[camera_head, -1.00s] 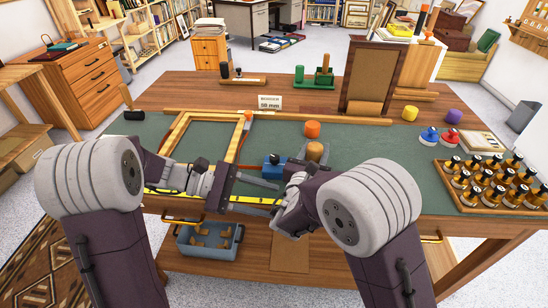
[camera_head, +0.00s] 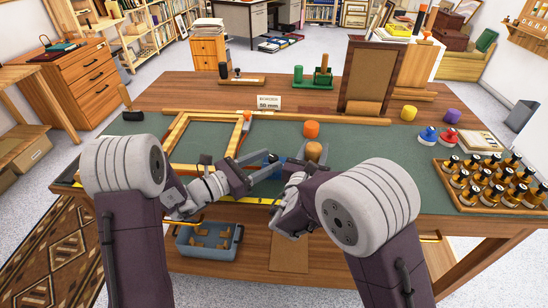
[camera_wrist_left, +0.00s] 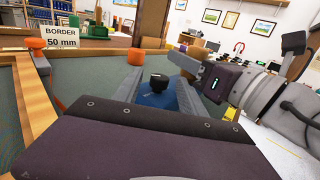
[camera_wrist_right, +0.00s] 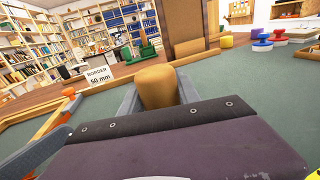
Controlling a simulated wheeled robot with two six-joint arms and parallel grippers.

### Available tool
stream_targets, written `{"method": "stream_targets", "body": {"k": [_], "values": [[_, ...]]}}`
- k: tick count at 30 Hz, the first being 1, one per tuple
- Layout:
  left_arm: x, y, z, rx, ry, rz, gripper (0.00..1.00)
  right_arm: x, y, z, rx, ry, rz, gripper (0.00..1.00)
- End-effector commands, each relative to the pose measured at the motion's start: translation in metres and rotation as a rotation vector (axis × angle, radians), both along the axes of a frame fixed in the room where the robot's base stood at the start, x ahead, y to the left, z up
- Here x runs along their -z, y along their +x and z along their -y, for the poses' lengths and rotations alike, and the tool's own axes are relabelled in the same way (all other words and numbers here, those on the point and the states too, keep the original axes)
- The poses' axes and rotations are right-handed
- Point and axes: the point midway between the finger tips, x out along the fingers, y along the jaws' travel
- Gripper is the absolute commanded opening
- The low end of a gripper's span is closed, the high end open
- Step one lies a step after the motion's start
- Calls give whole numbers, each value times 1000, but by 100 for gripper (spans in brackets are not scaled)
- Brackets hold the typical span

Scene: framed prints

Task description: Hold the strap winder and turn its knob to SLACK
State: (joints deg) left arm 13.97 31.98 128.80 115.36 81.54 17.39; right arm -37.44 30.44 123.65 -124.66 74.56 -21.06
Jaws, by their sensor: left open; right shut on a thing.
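The strap winder (camera_head: 272,160) is a small blue body with a black knob on top, on the green mat, partly hidden by my arms. In the left wrist view the black knob (camera_wrist_left: 158,81) stands above the blue body (camera_wrist_left: 160,98), with a pale mark on the knob that I cannot read. My left gripper (camera_head: 278,161) is open, its fingers on either side of the winder, not closed on the knob. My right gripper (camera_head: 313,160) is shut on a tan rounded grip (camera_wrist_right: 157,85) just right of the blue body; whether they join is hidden.
A wooden frame (camera_head: 178,134) lies left of the winder. Behind stand an orange cylinder (camera_head: 311,129), a "BORDER 50 mm" sign (camera_head: 269,102) and an upright framed panel (camera_head: 371,75). A tray of bottles (camera_head: 478,201) is at right.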

Motion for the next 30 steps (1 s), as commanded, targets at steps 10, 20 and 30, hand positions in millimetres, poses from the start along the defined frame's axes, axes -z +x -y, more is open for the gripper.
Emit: {"method": "stream_targets", "body": {"k": [10,20,30], "values": [[0,19,22,-1,1,-1,48,-1,0,0,0,0,2,0],[0,19,22,0,1,-1,1,-1,0,0,0,0,2,0],[0,18,24,-142,-2,-2,0,-1,0,0,0,1,1,0]]}}
